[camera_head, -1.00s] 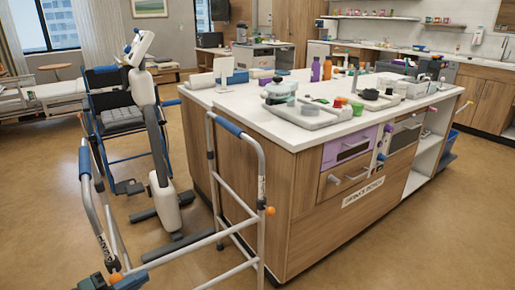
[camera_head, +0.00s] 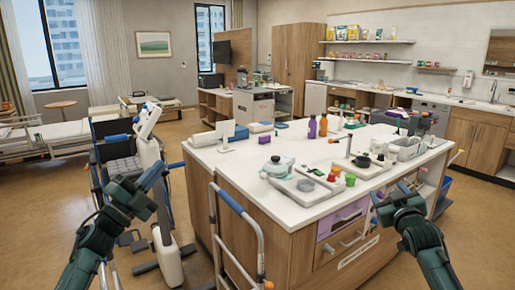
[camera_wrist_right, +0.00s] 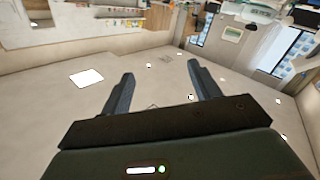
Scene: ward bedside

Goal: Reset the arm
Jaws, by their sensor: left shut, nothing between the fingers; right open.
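My left arm comes in at the lower left of the head view. Its dark green gripper (camera_head: 150,182) is shut and empty, raised in front of the wheelchair and the white lift. My right gripper (camera_head: 384,204) is raised at the right, in front of the island's drawer side, and looks apart from it. In the right wrist view its two fingers (camera_wrist_right: 162,82) are spread with nothing between them. Behind them is a pale surface with small lights, apparently the ceiling.
A wooden island (camera_head: 235,190) with a white top holds bottles, trays and cups between my arms. A walking frame (camera_head: 240,228) stands at its near left corner. The wheelchair (camera_head: 118,165) and white lift (camera_head: 168,240) stand at left. Open floor (camera_head: 475,240) lies at right.

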